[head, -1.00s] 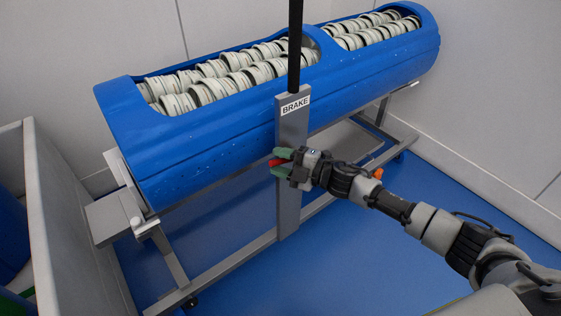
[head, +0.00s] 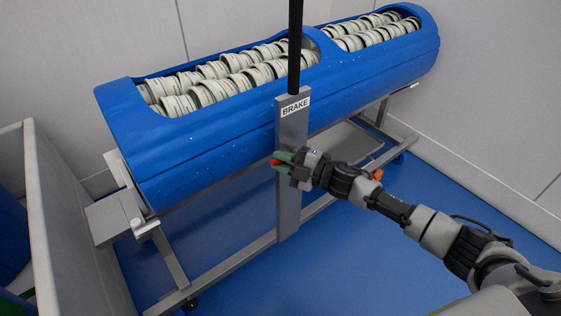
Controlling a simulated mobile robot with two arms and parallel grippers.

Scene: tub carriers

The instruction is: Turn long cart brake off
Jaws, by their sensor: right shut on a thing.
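The long cart (head: 205,142) is a blue trough on a grey metal frame, with several pale ringed rolls in its two openings. A grey upright plate (head: 289,207) at its front carries a "BRAKE" label (head: 296,106). My right gripper (head: 278,161) has green fingertips and is shut on the small red brake handle (head: 275,162) in front of that plate. The fingers hide most of the handle, so its exact angle cannot be told. My left gripper is not in view.
A black pole (head: 295,48) rises above the plate. A grey-walled bin (head: 40,215) stands at the left. Pale walls lie close behind the cart and at the right. The blue floor (head: 330,270) is clear in front.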

